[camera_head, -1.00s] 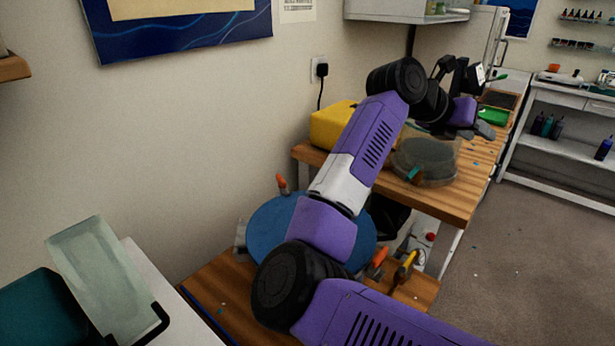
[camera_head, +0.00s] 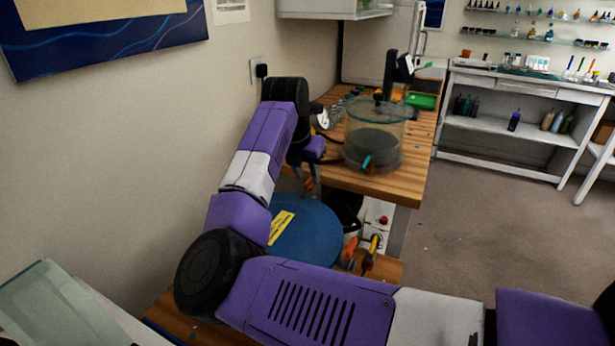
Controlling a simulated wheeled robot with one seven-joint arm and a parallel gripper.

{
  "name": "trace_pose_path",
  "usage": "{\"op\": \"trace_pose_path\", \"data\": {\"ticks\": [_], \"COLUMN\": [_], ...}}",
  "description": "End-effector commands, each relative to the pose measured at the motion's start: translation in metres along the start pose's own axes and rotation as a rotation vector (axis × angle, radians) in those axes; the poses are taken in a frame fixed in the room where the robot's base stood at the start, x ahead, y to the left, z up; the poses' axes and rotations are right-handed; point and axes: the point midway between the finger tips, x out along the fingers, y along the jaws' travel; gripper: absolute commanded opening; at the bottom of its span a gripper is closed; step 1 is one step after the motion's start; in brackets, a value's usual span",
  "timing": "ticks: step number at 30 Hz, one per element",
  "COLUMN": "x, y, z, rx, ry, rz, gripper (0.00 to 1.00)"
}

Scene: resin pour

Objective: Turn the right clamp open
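A blue round disc (camera_head: 318,230) lies at the wooden bench's near end, partly hidden by my arm. A clamp with an orange handle (camera_head: 350,248) stands at its right front edge. A yellow-handled tool or clamp (camera_head: 372,248) is just right of it. My gripper (camera_head: 311,182) points down at the disc's far edge. A small orange-brown piece (camera_head: 309,184), perhaps another clamp's handle, shows at its fingertips. I cannot tell whether the fingers are open or touch it.
A yellow label (camera_head: 281,228) lies on the disc. A clear round chamber (camera_head: 372,135) stands on the wooden table (camera_head: 400,185) just beyond my gripper. Open carpet floor lies to the right. A glass-like slab (camera_head: 50,305) is at lower left.

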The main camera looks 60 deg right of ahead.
Motion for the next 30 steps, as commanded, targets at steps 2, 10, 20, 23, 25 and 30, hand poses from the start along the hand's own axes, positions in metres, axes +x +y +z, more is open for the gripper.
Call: {"op": "trace_pose_path", "data": {"ticks": [2,10,20,23,25,30], "x": [0.008,0.017,0.016,0.016,0.016,0.016], "y": [-0.001,0.000,0.000,-0.001,-0.001,0.000], "z": [0.001,0.000,0.000,0.000,0.001,0.000], "rx": [0.000,0.000,0.000,0.001,0.001,0.017], "ry": [-0.001,-0.001,-0.001,-0.001,-0.001,0.000], "rz": [-0.001,0.000,0.000,0.000,0.000,-0.006], "gripper": [0.33,0.33,0.00,0.00,0.00,0.00]}}
